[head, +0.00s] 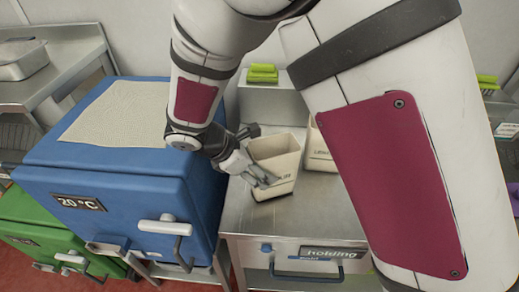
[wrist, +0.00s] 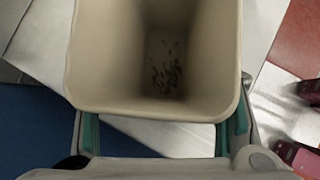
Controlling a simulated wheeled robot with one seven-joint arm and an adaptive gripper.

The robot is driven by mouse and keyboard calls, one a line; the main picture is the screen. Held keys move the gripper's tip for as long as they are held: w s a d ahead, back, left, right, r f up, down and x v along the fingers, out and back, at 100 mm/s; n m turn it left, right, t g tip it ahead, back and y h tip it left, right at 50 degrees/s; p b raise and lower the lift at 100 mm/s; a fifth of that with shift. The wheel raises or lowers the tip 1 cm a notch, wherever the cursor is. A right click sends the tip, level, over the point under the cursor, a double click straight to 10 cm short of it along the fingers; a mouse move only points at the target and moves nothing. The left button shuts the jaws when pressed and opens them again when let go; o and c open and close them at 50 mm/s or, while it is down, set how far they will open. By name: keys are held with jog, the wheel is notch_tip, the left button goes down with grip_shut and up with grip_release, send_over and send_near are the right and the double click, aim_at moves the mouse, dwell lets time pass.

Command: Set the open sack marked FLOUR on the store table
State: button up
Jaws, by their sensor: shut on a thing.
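My gripper (head: 262,181) is shut on an open cream-coloured sack (head: 276,153). The sack is upright or nearly so, over the left part of a steel table whose front is marked "holding" (head: 250,222). I cannot tell whether its base touches the table top. Its label is partly covered by the fingers and too small to read. In the wrist view the sack (wrist: 87,60) sits between the two green-padded fingers (wrist: 163,138), its mouth open, with a few dark specks at the bottom. No store table sign is readable.
A second cream sack (head: 317,150) stands just right of the held one, partly hidden by my arm. A steel box (head: 270,104) with green cloths (head: 263,73) is behind. A blue "20 °C" cabinet (head: 120,185) borders the table on the left. A steel bench (head: 68,50) is far left.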

jog(key=shift+f, duration=0.35)
jog(key=o, duration=1.7)
jog(key=shift+r, duration=0.1)
